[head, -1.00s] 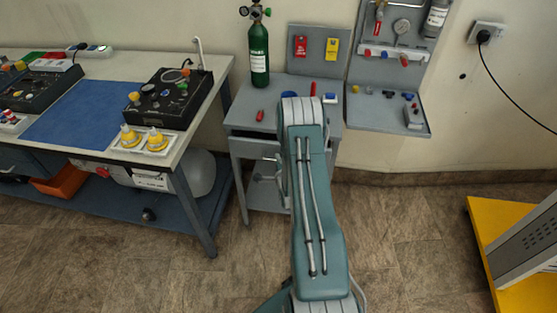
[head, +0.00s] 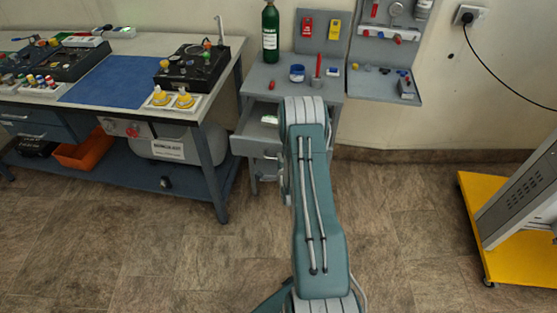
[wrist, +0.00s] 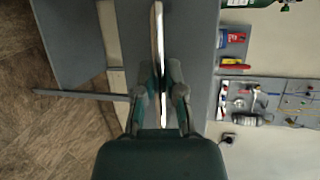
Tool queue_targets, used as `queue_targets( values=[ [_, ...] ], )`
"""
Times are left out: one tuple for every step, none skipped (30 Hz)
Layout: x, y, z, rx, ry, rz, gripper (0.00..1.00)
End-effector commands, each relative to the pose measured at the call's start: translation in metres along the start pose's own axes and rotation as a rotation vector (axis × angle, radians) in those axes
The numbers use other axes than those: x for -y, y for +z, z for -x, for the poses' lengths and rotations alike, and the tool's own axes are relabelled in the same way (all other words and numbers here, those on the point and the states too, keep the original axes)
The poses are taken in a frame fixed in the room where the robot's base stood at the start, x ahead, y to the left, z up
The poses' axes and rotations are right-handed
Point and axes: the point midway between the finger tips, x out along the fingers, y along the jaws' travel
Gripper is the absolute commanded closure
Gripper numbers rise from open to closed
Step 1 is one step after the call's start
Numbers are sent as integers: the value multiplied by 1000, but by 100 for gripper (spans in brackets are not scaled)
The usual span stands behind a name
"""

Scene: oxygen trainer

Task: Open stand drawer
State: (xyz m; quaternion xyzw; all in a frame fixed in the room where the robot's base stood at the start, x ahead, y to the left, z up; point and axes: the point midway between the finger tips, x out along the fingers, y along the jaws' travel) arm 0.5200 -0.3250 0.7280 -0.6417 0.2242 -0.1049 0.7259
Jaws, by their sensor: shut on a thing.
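The grey stand (head: 325,88) is against the wall in the head view, right of the workbench. Its top drawer (head: 255,144) is pulled partly out, and a pale item (head: 269,119) shows inside. My arm covers the right part of the drawer front. In the wrist view my gripper (wrist: 163,82) is shut on the drawer's long bright metal handle (wrist: 158,35). The gripper is hidden behind my arm in the head view. The lower drawer (head: 267,169) looks closed.
A green cylinder (head: 271,33), a blue-and-white round item (head: 297,73) and a red tool (head: 318,65) stand on the stand's top. The workbench (head: 222,80) is close on the left. A yellow platform (head: 520,264) is at right. Floor between is clear.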

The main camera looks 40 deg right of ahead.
Motion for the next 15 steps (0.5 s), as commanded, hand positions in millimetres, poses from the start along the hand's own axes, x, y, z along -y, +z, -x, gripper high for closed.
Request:
queue_targets(
  values=[
    [-5, 1, 2, 3, 13, -1, 100],
    [-5, 1, 2, 3, 13, 0, 100],
    [-5, 1, 2, 2, 13, 0, 100],
    [-5, 2, 2, 2, 13, 0, 100],
    [-5, 2, 2, 2, 13, 0, 100],
    [-5, 2, 2, 2, 13, 1, 100],
    [-5, 2, 3, 1, 13, 1, 100],
    [-5, 2, 3, 1, 13, 1, 100],
    [-5, 3, 3, 1, 13, 2, 100],
    [-5, 3, 3, 1, 14, 2, 83],
    [-5, 3, 3, 1, 14, 2, 70],
    [-5, 3, 3, 0, 13, 2, 52],
    [-4, 3, 3, 0, 12, 2, 52],
    [-4, 3, 3, 0, 10, 2, 52],
    [-3, 3, 3, 0, 9, 3, 52]
  ],
)
